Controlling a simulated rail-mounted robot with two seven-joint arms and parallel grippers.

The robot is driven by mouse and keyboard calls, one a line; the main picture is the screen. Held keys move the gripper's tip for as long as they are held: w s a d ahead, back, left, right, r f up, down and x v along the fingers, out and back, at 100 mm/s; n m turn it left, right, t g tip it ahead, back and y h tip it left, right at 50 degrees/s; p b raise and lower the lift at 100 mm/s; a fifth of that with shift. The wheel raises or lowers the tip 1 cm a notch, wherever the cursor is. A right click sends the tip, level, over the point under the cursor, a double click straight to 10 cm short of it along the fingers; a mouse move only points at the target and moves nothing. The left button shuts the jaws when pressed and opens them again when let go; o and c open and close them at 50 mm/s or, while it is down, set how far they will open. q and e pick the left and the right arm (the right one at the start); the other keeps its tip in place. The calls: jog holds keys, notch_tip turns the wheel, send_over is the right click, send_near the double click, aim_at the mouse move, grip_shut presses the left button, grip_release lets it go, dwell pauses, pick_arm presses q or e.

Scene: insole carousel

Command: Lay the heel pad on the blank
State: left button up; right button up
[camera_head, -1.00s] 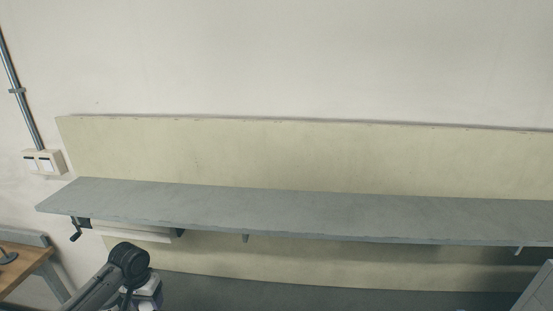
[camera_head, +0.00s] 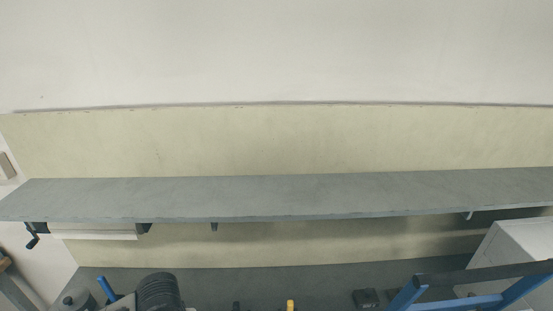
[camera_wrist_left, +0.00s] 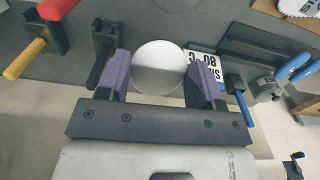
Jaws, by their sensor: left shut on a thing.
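In the left wrist view my left gripper (camera_wrist_left: 160,82) has its two purple-padded fingers on either side of a smooth white rounded piece (camera_wrist_left: 158,68), which looks like the heel pad. The gripper is shut on it and holds it above a grey bench surface. In the head view only part of my left arm shows at the bottom left, and its fingers are out of the picture. No blank can be made out for certain. My right gripper is in neither view.
Tools with yellow, red and blue handles stand around the gripper on the grey bench (camera_wrist_left: 140,14), beside a printed sign (camera_wrist_left: 207,62). In the head view a bare grey shelf (camera_head: 280,195) runs along the wall. A blue frame (camera_head: 470,303) and pale cabinet (camera_head: 518,245) stand at the right.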

pick_arm(q)
jog(key=shift+m, duration=0.8)
jog(key=d+r, duration=0.2)
jog(key=r, duration=0.1)
jog(key=shift+s+d+r, duration=0.15)
jog(key=shift+d+r, duration=0.05)
jog(key=shift+d, duration=0.15)
jog(key=w+r, duration=0.3)
jog(key=r, duration=0.5)
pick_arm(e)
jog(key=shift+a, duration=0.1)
pick_arm(q)
jog(key=s+r+p, duration=0.4)
jog(key=r+p, duration=0.6)
jog(key=p, duration=0.2)
jog(key=s+r+p, duration=0.4)
jog(key=r+p, duration=0.7)
jog(key=p, duration=0.2)
jog(key=shift+s+d, duration=0.35)
jog(key=shift+d, duration=0.05)
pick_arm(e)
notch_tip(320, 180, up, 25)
pick_arm(q)
jog(key=shift+r, duration=0.1)
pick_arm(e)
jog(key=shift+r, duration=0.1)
